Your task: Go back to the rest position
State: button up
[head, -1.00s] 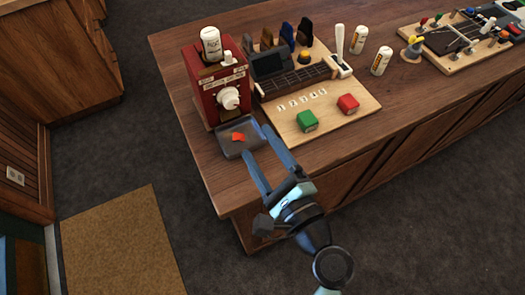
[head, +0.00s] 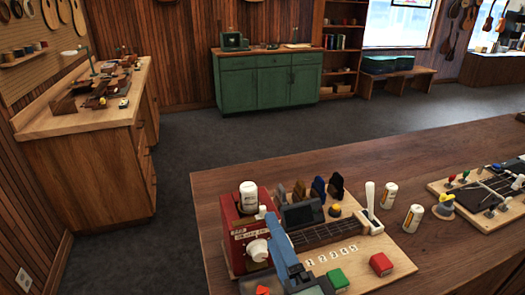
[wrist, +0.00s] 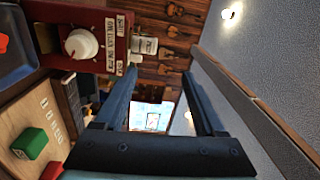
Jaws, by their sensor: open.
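My gripper (wrist: 160,85) is open and empty in the wrist view, its two dark blue fingers apart with nothing between them. In the head view my gripper (head: 282,250) is at the bottom edge, in front of the red machine (head: 246,232) with its white knob, and is cut off by the frame. A small orange-red piece (head: 263,290) lies at the bottom edge of the head view, left of my gripper. The dark tray (wrist: 18,58) shows at the left of the wrist view, clear of the fingers.
The counter (head: 440,150) holds a wooden board with a green block (head: 338,279) and a red block (head: 381,264), white bottles (head: 389,195) and a second board of knobs. Open grey floor (head: 250,140) lies beyond, with a workbench (head: 95,130) and green cabinet (head: 268,82).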

notch_tip(320, 180, up, 14)
jog(key=w+a+n+t+h, duration=0.1)
jog(key=w+a+n+t, duration=0.15)
jog(key=n, duration=0.45)
jog(key=s+r+n+t+h, duration=0.2)
jog(key=s+r, duration=0.3)
jog(key=r, duration=0.6)
jog(key=s+r+n+t+h, duration=0.2)
jog(key=s+r+n+t, duration=0.2)
jog(key=r, duration=0.8)
jog(key=shift+s+r+n+t+h, duration=0.3)
jog(key=shift+s+t, duration=0.35)
jog(key=shift+s, duration=0.5)
jog(key=shift+f, duration=0.25)
